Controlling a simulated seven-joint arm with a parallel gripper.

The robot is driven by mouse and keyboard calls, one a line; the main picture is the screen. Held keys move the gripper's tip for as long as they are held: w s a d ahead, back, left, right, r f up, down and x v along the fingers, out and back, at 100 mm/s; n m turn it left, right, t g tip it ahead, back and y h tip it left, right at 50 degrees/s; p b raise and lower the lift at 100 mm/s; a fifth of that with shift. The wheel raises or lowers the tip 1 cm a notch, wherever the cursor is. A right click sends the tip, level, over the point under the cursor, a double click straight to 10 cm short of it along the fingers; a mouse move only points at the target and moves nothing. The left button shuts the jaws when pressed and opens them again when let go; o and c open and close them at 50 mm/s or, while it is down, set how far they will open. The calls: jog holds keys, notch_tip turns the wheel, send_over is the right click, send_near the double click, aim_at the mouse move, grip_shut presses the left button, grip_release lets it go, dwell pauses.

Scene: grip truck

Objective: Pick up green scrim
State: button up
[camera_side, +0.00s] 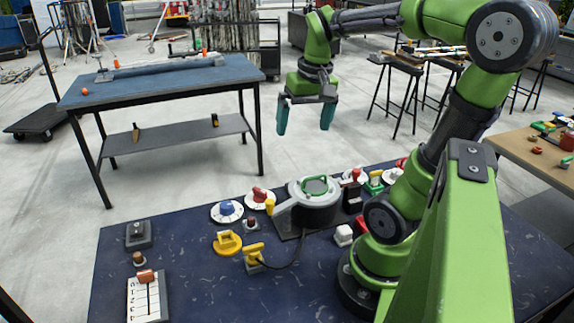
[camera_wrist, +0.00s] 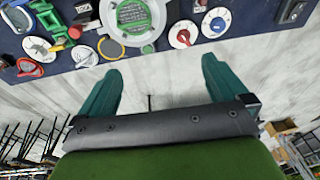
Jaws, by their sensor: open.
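A green loop-shaped piece (camera_side: 316,185) sits on top of a round grey device on the dark blue table; it also shows at the top of the wrist view (camera_wrist: 131,13). Another green piece (camera_side: 374,181) stands farther right, by the arm, and shows at the upper left of the wrist view (camera_wrist: 46,16). I cannot tell for sure which one is the scrim. My gripper (camera_side: 305,118) is open and empty, high above and beyond the table's far edge. In the wrist view its two teal fingers (camera_wrist: 155,75) are spread apart with only floor between them.
The round grey device (camera_side: 316,212) stands among several knobs and handles, including a blue dial (camera_side: 227,210), a red dial (camera_side: 260,197) and a yellow handle (camera_side: 227,243). A slider panel (camera_side: 147,298) lies at front left. A separate blue-topped workbench (camera_side: 165,82) stands behind.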

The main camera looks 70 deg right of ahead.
aim_at(315, 176)
jog(key=s+f, duration=0.1)
jog(key=f, duration=0.4)
jog(key=d+f+g, duration=0.1)
jog(key=f, duration=0.4)
jog(key=s+f+g, duration=0.1)
jog(key=f, duration=0.4)
jog(key=shift+s+d+f+y, duration=0.1)
jog(key=shift+s+d+y, duration=0.2)
jog(key=shift+s, duration=0.05)
jog(key=c, duration=1.1)
